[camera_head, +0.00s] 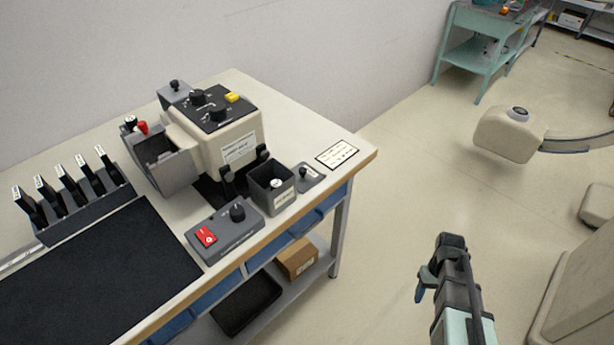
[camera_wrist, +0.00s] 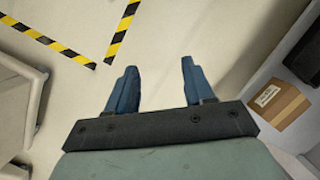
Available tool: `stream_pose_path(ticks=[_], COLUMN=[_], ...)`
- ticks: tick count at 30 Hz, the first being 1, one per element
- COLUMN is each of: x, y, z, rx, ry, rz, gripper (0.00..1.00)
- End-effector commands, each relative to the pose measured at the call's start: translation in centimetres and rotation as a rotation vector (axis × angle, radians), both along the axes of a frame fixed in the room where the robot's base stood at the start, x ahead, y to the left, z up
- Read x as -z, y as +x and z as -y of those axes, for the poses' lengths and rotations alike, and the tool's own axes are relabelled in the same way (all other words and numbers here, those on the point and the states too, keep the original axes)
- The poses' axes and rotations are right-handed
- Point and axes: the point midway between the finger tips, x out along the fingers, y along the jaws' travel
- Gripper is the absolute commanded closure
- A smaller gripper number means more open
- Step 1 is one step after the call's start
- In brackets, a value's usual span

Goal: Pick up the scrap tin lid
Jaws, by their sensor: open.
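A dark square open tin (camera_head: 270,195) with a pale label stands near the front right corner of the workbench; something light-topped shows inside it. Just right of it lies a small grey plate with a black knob (camera_head: 309,178), which looks like the scrap tin lid, though I cannot be certain. My gripper (camera_head: 421,288) is off the bench's right end, over the floor and well apart from the plate. In the wrist view my gripper (camera_wrist: 159,66) shows two blue fingers spread apart with nothing between them. The tin and plate are not in the wrist view.
On the bench (camera_head: 358,172) stand a beige machine (camera_head: 215,130), a grey control box with a red switch (camera_head: 225,232) and a rack of black tools (camera_head: 85,205). A cardboard box (camera_head: 297,258) sits on the shelf below.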

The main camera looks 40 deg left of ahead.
Motion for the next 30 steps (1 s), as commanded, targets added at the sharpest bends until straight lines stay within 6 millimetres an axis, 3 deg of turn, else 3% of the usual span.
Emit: stream_pose_path(ticks=[1,6,15,23,30], x=[-1.4,-6.1,-15.3,-24.2,-32.6], y=[1.0,2.7,3.6,2.1,-0.9], z=[-1.9,-7.2,-16.8,-24.8,-31.1], rx=[-0.035,-0.145,-0.340,-0.508,-0.667], ry=[0.009,0.037,0.089,0.135,0.181], rz=[0.015,0.048,0.107,0.155,0.185], gripper=[0.48,0.48,0.48,0.48,0.48])
